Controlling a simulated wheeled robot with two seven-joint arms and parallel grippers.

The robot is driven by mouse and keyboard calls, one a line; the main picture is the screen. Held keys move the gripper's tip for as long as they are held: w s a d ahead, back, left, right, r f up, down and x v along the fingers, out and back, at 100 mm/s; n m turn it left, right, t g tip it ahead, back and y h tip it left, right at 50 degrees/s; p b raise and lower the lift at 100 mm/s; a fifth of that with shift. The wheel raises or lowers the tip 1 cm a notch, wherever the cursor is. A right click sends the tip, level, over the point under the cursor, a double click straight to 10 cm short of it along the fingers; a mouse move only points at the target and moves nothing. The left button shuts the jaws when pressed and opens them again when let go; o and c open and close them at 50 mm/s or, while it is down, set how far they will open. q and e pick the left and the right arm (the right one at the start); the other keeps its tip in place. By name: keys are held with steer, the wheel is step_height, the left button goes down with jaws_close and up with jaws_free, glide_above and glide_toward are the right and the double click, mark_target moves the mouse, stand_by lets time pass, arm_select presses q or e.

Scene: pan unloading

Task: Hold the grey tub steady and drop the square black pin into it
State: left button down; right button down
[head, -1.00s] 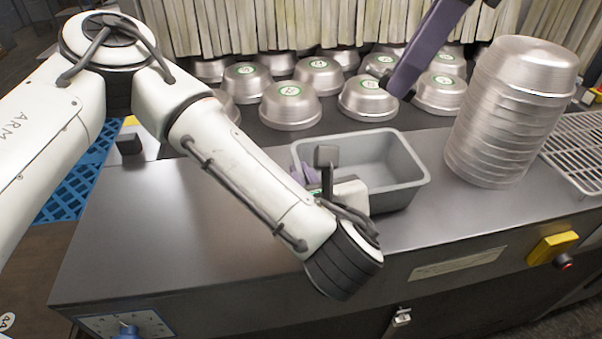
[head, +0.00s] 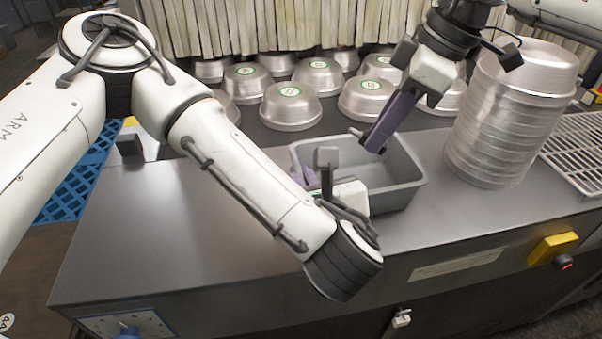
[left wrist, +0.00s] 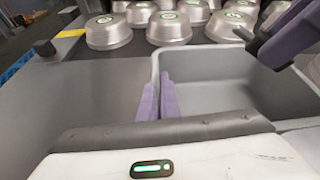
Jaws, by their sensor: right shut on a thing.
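The grey tub (head: 408,181) stands upright on the metal worktop, and its interior looks empty where I can see it. My left gripper (head: 300,175) is at the tub's left wall. In the left wrist view its two purple fingers (left wrist: 159,98) are close together, one on each side of the wall of the tub (left wrist: 200,60). My right gripper (head: 375,147) points down over the tub's back right part, its purple fingers shut. A small dark piece, seemingly the square black pin (head: 356,132), sticks out at its fingertips, largely hidden. It also shows in the left wrist view (left wrist: 243,35).
Several upturned metal pans (head: 290,106) stand behind the tub, before a strip curtain (head: 240,25). A tall pan stack (head: 500,125) is to the right, near a wire rack (head: 580,150). A black block (head: 129,145) is at the worktop's left. The worktop's left front is clear.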

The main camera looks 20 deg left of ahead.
steer(key=shift+f, duration=1.55)
steer(key=c, duration=1.6)
jaws_free()
steer(key=shift+r, duration=0.1)
steer(key=v, duration=1.2)
